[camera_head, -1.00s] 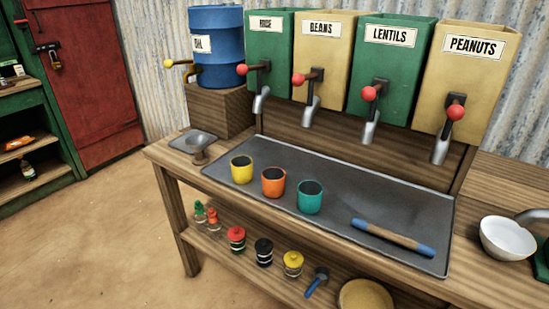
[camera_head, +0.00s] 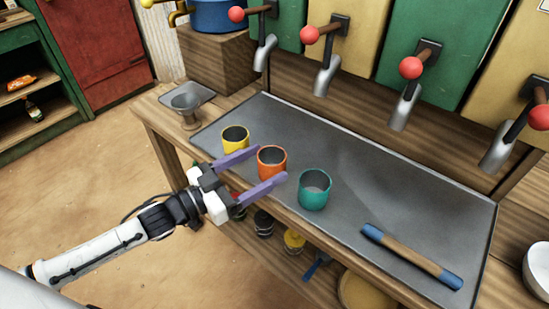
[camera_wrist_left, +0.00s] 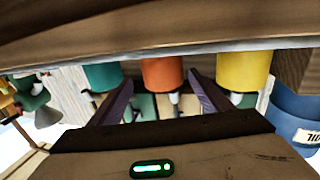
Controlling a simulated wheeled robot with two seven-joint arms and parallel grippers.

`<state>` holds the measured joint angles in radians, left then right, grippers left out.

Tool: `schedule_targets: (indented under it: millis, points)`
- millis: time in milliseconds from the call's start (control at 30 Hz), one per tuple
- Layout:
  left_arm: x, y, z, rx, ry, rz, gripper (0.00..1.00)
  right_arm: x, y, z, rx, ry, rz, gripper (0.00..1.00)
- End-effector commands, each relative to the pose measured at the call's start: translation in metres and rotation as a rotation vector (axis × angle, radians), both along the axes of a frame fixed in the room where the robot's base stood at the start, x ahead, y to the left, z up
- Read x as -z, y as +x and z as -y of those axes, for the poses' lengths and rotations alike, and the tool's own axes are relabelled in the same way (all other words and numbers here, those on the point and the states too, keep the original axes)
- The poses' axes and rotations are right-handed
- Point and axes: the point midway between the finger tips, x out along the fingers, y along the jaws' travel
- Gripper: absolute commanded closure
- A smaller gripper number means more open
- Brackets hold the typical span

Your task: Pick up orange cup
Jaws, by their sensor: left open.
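The orange cup (camera_head: 271,162) stands upright on the grey metal tray (camera_head: 400,180), between the yellow cup (camera_head: 236,138) on its left and the teal cup (camera_head: 314,188) on its right. My left gripper (camera_head: 270,170) is open, its two purple fingers pointing at the orange cup from the front edge. In the left wrist view, which looks upside down, the orange cup (camera_wrist_left: 162,72) shows between and beyond the fingertips (camera_wrist_left: 160,85), with the teal cup (camera_wrist_left: 104,76) and the yellow cup (camera_wrist_left: 243,70) outside them. I cannot tell whether the fingers touch any cup. My right gripper is not in view.
A wooden rod with blue ends (camera_head: 411,256) lies on the tray's right part. Dispenser spouts (camera_head: 327,76) with red-knobbed levers hang above the back. A metal funnel (camera_head: 188,107) stands at the left end. A white bowl (camera_head: 537,270) is at the right. Jars sit on the shelf below.

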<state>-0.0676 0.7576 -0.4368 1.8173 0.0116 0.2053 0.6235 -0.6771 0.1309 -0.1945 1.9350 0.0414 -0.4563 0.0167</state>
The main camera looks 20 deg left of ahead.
Motion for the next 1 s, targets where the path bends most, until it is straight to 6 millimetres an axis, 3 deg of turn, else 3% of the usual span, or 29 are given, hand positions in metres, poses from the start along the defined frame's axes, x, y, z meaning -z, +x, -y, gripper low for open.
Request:
schedule_targets:
  millis: [167, 600, 900, 1000]
  points:
    - [0.0, 0.017, 0.01, -0.002, 0.0, 0.0, 0.28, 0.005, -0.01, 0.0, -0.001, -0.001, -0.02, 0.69]
    - [0.007, 0.06, 0.035, -0.001, 0.0, 0.0, 0.28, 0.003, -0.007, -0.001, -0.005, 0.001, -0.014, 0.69]
    - [0.008, 0.064, 0.037, -0.002, 0.003, -0.002, 0.28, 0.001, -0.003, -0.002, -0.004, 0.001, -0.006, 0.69]
    - [0.008, 0.064, 0.037, -0.002, 0.003, -0.002, 0.45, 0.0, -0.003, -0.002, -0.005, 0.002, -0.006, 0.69]
